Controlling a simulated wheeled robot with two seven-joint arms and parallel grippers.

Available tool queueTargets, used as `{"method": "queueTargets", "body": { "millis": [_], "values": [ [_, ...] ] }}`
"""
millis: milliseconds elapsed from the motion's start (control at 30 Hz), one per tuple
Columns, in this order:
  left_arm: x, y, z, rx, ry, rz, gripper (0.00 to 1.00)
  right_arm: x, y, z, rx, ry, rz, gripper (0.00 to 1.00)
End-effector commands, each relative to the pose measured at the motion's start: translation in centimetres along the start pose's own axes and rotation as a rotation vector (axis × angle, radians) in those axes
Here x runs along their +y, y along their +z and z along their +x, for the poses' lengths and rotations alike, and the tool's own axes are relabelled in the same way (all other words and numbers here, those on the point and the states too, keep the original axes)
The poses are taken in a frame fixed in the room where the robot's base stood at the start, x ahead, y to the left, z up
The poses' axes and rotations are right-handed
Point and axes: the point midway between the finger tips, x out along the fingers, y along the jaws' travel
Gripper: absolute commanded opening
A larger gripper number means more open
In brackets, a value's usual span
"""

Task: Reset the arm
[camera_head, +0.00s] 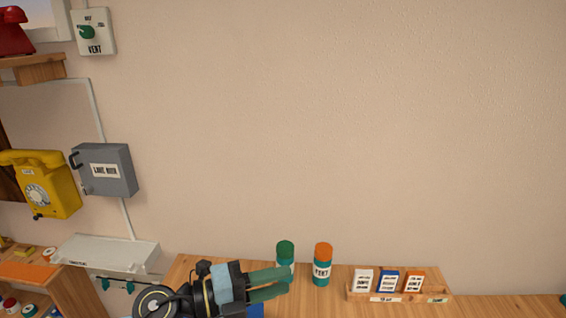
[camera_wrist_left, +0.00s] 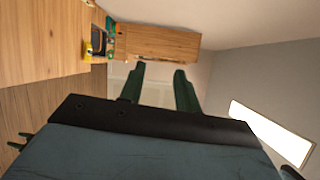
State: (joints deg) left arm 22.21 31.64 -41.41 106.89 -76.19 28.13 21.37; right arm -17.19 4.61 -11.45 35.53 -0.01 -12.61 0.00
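My left gripper (camera_head: 288,282) reaches in from the lower left in the head view, over the wooden counter by the wall. Its two green fingers point right and are apart with nothing seen between them. In the left wrist view its fingers (camera_wrist_left: 158,75) also stand apart, with a gap between them. A green-capped canister (camera_head: 285,253) stands just behind the fingertips; its lower part is partly hidden by the fingers. I cannot tell whether they touch. My right gripper is not in the head view.
An orange-capped canister (camera_head: 322,265) stands right of the fingertips. A wooden rack (camera_head: 440,296) with several small boxes is farther right on the counter. A yellow dial phone (camera_head: 62,190), a grey box (camera_head: 118,170) and a vent switch (camera_head: 98,32) hang on the wall at left.

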Motion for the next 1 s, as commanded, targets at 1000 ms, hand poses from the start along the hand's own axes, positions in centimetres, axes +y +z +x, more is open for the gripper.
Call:
{"method": "queueTargets", "body": {
  "millis": [1000],
  "values": [
    [15.9, -10.5, -24.8, -1.703, 0.076, -1.787, 0.33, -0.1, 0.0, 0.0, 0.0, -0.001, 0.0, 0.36]
  ]
}}
